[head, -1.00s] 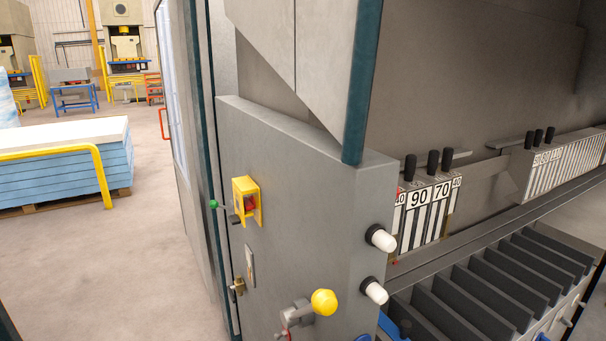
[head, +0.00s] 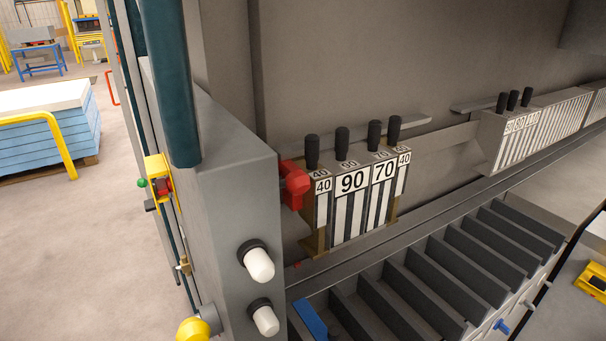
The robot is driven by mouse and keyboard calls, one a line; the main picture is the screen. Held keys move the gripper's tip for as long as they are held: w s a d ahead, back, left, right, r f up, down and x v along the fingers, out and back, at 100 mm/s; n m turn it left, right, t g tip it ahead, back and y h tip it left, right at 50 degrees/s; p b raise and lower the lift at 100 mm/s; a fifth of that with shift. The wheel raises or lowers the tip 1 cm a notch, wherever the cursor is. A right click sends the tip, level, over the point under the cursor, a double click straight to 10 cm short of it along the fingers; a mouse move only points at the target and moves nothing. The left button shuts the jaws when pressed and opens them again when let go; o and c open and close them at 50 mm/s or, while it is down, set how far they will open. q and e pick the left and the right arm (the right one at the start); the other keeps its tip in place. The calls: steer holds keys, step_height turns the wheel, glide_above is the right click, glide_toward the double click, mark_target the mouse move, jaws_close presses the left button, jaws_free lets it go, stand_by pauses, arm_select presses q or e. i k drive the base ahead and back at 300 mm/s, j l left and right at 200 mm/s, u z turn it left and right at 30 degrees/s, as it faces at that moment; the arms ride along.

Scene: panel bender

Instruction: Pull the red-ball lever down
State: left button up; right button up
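I cannot make out a lever with a red ball in the head view. A red, angular part (head: 293,186) sticks out between the grey machine housing (head: 235,190) and the numbered tool blocks (head: 352,200). Its far side is hidden by the housing. A yellow ball (head: 193,329) shows at the bottom edge, low on the housing's left side, partly cut off. A small green ball (head: 142,183) sits beside a yellow switch box with a red button (head: 160,180). Neither of my grippers is in view.
Two white knobs (head: 259,264) stick out of the housing's front. A row of dark slots (head: 420,275) runs along the machine at lower right. A blue sheet stack (head: 45,130) with a yellow rail (head: 62,150) stands at left. Open floor (head: 90,250) lies between.

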mark_target(297, 182)
steer(key=k+l+z, duration=0.1)
steer(key=k+l, duration=0.25)
steer(key=k, duration=0.25)
steer(key=k+l+z, duration=0.1)
steer(key=k+l, duration=0.3)
steer(key=k, duration=0.2)
